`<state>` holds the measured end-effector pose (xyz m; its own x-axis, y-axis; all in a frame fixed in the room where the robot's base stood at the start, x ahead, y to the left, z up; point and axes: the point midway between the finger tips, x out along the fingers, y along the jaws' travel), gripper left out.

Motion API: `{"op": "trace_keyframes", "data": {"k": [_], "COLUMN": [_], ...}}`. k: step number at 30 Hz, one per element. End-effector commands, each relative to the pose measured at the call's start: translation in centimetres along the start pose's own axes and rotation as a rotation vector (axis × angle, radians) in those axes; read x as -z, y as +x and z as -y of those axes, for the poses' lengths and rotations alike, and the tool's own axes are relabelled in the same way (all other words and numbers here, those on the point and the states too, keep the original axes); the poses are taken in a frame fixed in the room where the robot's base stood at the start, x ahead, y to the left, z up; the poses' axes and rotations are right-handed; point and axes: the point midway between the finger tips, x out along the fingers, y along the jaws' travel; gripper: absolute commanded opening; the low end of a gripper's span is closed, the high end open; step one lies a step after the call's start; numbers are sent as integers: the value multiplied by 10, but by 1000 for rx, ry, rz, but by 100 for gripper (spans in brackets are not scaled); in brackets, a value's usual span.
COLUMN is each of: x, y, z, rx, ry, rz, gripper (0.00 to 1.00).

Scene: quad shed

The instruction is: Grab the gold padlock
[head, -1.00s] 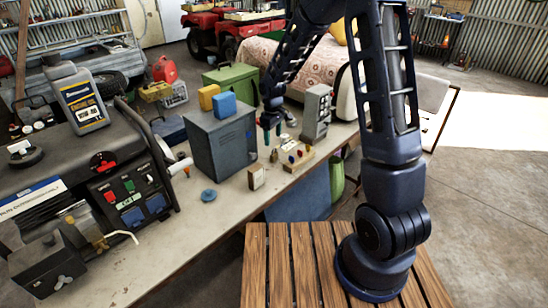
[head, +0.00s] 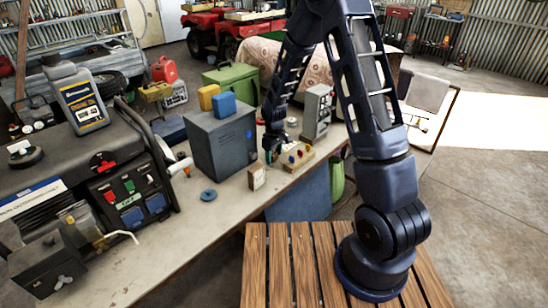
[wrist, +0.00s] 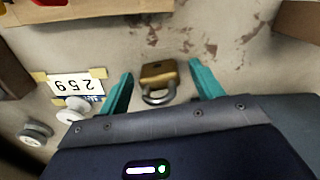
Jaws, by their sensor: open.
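The gold padlock (wrist: 159,74) lies flat on the worn pale bench top in the wrist view, its steel shackle pointing toward my gripper. My gripper (wrist: 160,69) is open, with one teal finger on each side of the padlock and a gap to both. I cannot tell how high the fingertips are above the bench. In the head view my gripper (head: 270,153) is low over the bench, between the grey cabinet and the wooden block with coloured knobs. The padlock cannot be made out there.
The grey cabinet (head: 222,145) stands left of my gripper and the knobbed wooden block (head: 297,155) close on its right. A small beige box (head: 257,177) is in front. The wrist view shows a number card (wrist: 75,87) and a white spool-like piece (wrist: 73,109) left of the fingers.

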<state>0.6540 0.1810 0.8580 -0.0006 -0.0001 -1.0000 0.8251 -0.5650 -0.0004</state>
Motion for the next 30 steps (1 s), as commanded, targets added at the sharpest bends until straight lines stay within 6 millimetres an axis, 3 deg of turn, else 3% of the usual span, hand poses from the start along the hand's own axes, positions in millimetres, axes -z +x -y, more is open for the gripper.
{"op": "trace_keyframes", "data": {"k": [8,16,25,30], "x": [0,0,0,0], "y": [4,4,1,-15], "z": [0,0,-1,-1], "rx": [0,0,-1,-2], "ry": [1,1,1,2], "rz": [0,0,-1,-3], "gripper": [65,14,14,14]}}
